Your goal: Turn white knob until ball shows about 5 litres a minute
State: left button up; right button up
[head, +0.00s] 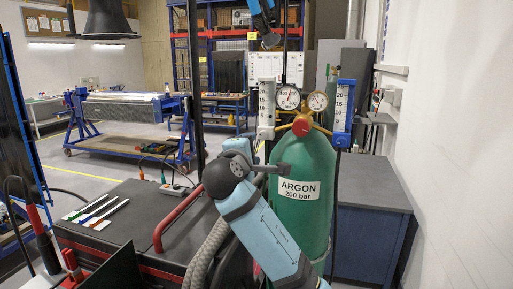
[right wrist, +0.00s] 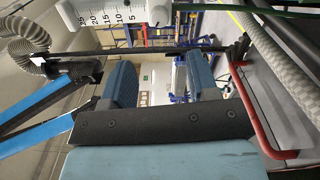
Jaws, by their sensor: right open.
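The white-bodied flowmeter (head: 266,108) stands upright left of the two gauges on the green argon cylinder (head: 305,225). Its lower end is light; a separate white knob is not clear there, and the ball is too small to read. The same flowmeter lies sideways along the top of the right wrist view (right wrist: 112,12), its scale running from 25 at left to 5 at right. My right gripper (right wrist: 161,78) is open, with nothing between its two blue fingers, and apart from the flowmeter. In the head view its hand is partly hidden by my wrist. My left gripper is not in view.
A dark cart with a red handle (head: 178,216) is at left, beside a ribbed grey hose (head: 207,254). A grey-blue cabinet (head: 368,240) stands right of the cylinder.

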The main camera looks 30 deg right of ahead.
jog(key=shift+v, duration=1.35)
